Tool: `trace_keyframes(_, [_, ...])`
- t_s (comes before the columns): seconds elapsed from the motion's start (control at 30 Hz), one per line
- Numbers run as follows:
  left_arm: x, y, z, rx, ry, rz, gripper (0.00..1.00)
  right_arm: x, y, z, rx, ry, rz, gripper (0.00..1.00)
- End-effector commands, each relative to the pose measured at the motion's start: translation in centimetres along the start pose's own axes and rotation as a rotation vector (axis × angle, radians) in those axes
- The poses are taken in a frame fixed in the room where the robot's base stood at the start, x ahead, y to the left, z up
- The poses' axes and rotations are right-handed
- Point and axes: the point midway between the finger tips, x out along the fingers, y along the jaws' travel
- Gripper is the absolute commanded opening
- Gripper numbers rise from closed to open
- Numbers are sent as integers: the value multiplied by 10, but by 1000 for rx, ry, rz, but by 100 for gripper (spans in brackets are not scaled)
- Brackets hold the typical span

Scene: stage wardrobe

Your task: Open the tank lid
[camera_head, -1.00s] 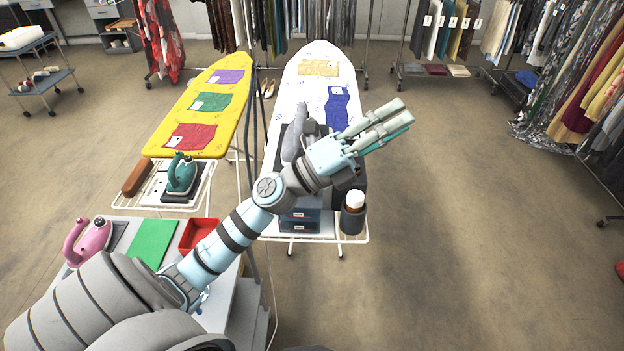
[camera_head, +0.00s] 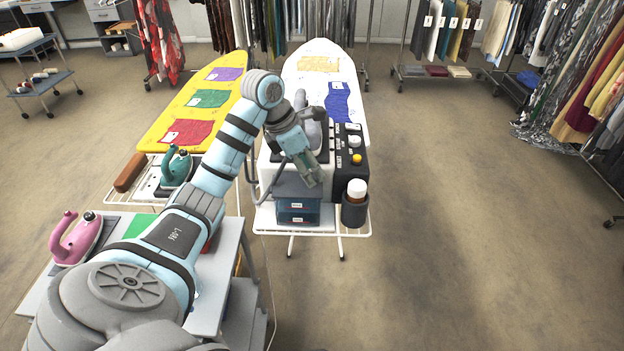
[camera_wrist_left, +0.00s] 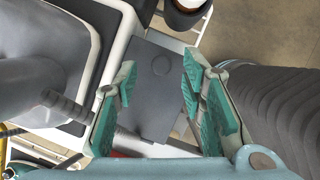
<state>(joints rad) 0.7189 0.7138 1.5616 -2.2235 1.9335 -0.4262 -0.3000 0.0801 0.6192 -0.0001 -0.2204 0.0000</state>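A steam station (camera_head: 266,175) stands at the near end of the white ironing board. At its front is the flat grey tank lid (camera_head: 290,186), partly hidden by my left gripper in the head view. In the left wrist view the lid (camera_wrist_left: 158,85) is a dark grey plate with a round mark, lying flat between the fingers as seen from above. My left gripper (camera_head: 314,182) points down over the lid's right part; its teal fingers (camera_wrist_left: 158,92) are spread with nothing between them. I cannot tell whether they touch the lid. My right gripper is not in view.
A grey iron (camera_wrist_left: 35,90) rests on the station, close beside my left gripper. A bottle with a white cap (camera_head: 356,188) stands in a dark holder at right. Floor at right is clear.

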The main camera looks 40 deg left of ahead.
Motion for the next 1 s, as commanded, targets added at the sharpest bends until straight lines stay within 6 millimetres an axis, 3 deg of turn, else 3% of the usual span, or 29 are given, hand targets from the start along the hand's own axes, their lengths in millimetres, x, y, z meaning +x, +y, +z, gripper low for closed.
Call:
trace_keyframes(0.13, [14,0,1,0,1,-1,37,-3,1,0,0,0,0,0])
trace_keyframes(0.37, [16,0,1,1,0,0,37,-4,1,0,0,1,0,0])
trace_keyframes(0.63, [16,0,1,1,-1,0,0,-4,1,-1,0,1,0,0])
trace_keyframes(1.0, [15,0,0,-1,-7,-2,0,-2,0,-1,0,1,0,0])
